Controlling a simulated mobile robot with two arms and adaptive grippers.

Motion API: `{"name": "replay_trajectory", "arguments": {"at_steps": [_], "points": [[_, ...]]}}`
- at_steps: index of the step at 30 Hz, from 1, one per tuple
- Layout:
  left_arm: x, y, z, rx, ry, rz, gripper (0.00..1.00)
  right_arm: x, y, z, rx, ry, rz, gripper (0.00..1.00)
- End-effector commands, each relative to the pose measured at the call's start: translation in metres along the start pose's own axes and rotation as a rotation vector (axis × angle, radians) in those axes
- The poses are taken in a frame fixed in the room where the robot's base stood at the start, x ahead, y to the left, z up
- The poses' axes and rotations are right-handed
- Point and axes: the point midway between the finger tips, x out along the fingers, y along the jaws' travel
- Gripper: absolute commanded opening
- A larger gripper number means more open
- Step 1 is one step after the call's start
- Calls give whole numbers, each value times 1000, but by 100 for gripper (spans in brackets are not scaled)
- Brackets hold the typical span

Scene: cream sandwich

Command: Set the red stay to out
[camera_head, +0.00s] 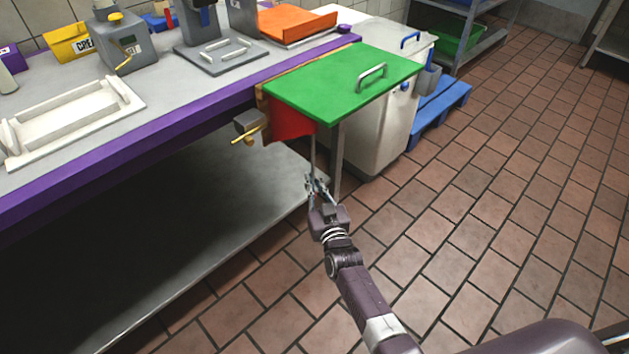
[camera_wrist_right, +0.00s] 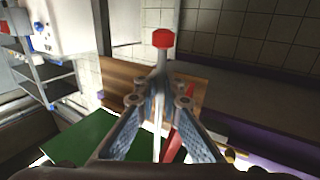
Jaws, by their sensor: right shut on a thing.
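The red stay shows as a red panel (camera_head: 290,122) under the near left corner of the green leaf (camera_head: 325,88), at the end of the counter. The leaf lies about level. A thin grey rod (camera_head: 313,152) runs down from there to my right gripper (camera_head: 318,183). In the right wrist view my right gripper (camera_wrist_right: 160,92) is shut on this rod, whose red tip (camera_wrist_right: 162,38) sticks out past the fingers. A red strip (camera_wrist_right: 175,143) shows beside the fingers there. How rod and panel join is hidden. My left gripper is not in view.
A grey box with a yellow lever (camera_head: 247,130) sits on the counter's end beside the red panel. A low grey shelf (camera_head: 225,200) lies left. The tiled floor (camera_head: 480,220) on the right is clear.

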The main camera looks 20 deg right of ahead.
Motion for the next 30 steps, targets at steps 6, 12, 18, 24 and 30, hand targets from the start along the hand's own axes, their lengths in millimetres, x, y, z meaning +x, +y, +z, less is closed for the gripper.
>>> {"name": "replay_trajectory", "arguments": {"at_steps": [6, 12, 18, 24, 30], "points": [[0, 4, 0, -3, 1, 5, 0, -2, 4, 3, -1, -3, 6, 0], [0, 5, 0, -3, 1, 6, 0, -2, 3, 2, -1, -3, 4, 24], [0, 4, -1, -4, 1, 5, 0, -1, 2, 2, 0, -2, 2, 24], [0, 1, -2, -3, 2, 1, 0, -12, 1, 3, 0, -3, 2, 24], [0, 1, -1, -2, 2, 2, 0, -48, 2, 3, 1, -6, 2, 24]]}}
